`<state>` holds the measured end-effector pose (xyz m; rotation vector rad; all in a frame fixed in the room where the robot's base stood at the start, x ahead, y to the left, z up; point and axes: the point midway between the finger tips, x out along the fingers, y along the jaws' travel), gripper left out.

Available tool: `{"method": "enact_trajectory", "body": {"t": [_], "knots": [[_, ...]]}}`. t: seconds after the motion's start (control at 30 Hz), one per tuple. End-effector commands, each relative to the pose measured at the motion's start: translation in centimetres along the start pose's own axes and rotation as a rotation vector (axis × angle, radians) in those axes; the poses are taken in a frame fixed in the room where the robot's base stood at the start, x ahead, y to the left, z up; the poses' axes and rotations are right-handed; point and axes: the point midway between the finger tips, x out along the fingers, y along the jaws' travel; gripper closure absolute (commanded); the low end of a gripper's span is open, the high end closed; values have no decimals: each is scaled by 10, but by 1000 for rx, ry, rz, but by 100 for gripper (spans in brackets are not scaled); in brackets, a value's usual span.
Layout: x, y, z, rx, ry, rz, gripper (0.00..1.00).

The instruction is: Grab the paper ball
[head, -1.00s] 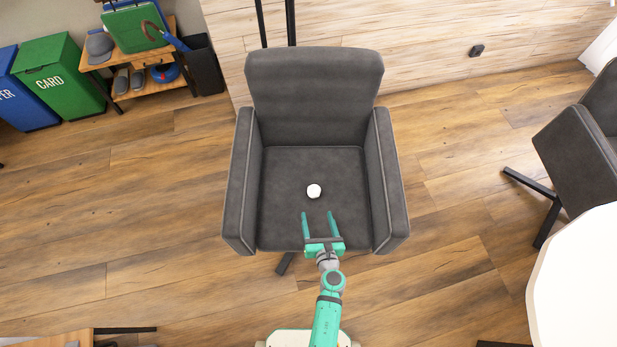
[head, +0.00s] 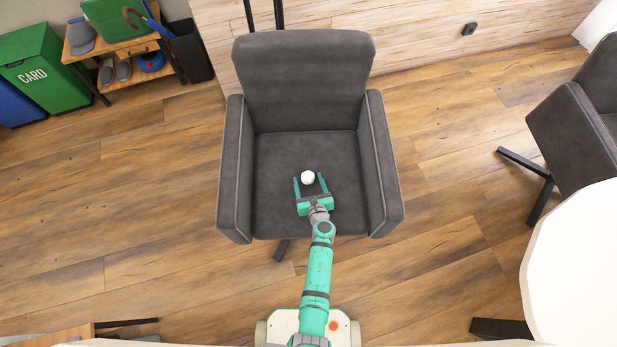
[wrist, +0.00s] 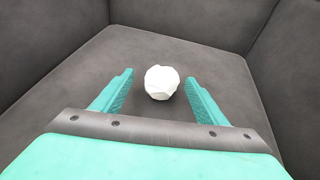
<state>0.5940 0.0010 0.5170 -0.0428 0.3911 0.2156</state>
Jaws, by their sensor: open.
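The white, crumpled paper ball (head: 308,177) lies on the seat of a dark grey armchair (head: 272,150). In the wrist view the paper ball (wrist: 161,82) shows between the tips of my two teal fingers, with a gap on each side. My gripper (head: 309,178) is open and reaches over the seat from the front of the chair. In the wrist view my gripper (wrist: 158,80) holds nothing. I cannot tell how high the fingers are above the seat.
The chair's left armrest (head: 235,165), right armrest (head: 381,160) and backrest (head: 303,80) enclose the seat. A second grey chair (head: 570,140) and a white table (head: 575,270) stand at the right. A green bin (head: 45,75) and a wooden shelf (head: 110,80) are at the upper left.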

Motion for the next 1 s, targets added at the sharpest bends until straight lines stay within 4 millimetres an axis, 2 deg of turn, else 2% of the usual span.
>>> {"method": "enact_trajectory", "body": {"t": [0.2,0.5,0.53,0.57,0.7,1.0], "knots": [[23,-4,0,2,0,-5,33],[27,0,0,0,0,0,33],[27,2,0,-1,0,3,36],[27,3,0,-2,0,5,43],[28,7,1,-4,0,11,76],[26,-1,0,1,0,-2,77]]}}
